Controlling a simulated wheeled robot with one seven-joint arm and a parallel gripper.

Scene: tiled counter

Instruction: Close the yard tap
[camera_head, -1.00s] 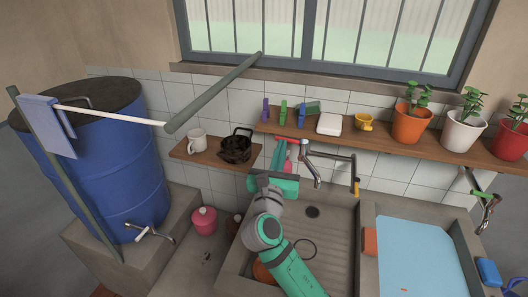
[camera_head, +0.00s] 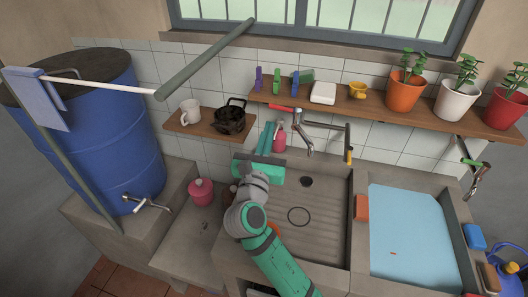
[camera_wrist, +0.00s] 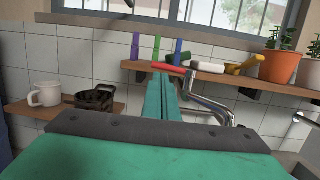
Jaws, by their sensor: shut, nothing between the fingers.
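Three taps show in the head view, and I cannot tell by looks which is the yard tap. A metal tap with a red lever (camera_head: 280,108) stands over the left sink basin; the lever points left. A tap with a green lever (camera_head: 470,162) is at the far right. A tap with a pale handle (camera_head: 142,205) is on the blue drum (camera_head: 105,140). My gripper (camera_head: 269,124) is shut and empty, its teal fingers pointing up just below the red lever. In the wrist view the fingertips (camera_wrist: 161,76) appear just under the red lever (camera_wrist: 172,69); contact is unclear.
A wooden shelf (camera_head: 400,119) above holds pegs, a yellow cup and potted plants. A small shelf (camera_head: 196,128) holds a white mug and a dark pot. A pink bottle (camera_head: 280,140) stands right beside the fingers. A water-filled basin (camera_head: 410,225) is on the right.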

